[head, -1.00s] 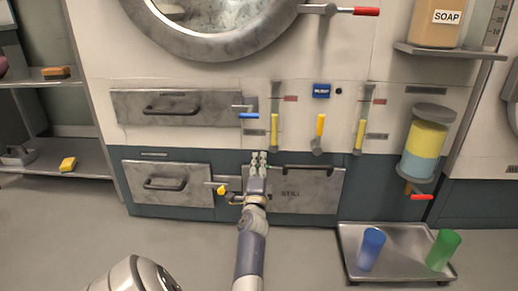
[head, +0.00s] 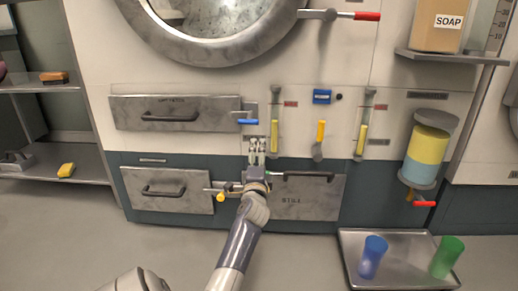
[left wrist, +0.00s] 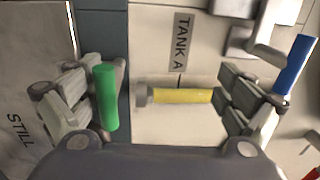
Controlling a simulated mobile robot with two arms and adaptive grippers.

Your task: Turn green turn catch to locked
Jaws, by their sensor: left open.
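The green turn catch (left wrist: 106,97) shows in the left wrist view as a short green bar, upright in that picture, close beside the left-hand finger. It lies between the spread fingers, and I cannot tell whether a finger touches it. My left gripper (head: 257,147) is open, in front of the panel at the upper left of the STILL door (head: 315,200). Its fingers also show in the left wrist view (left wrist: 172,95), wide apart. My right gripper is not in view.
A yellow handle (left wrist: 183,96) by the TANK A label (left wrist: 181,43) lies near the right-hand finger. A blue handle (head: 248,122) is just above left, and a yellow knob (head: 221,197) is left below. A tray (head: 350,250) with blue and green cups stands on the floor right.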

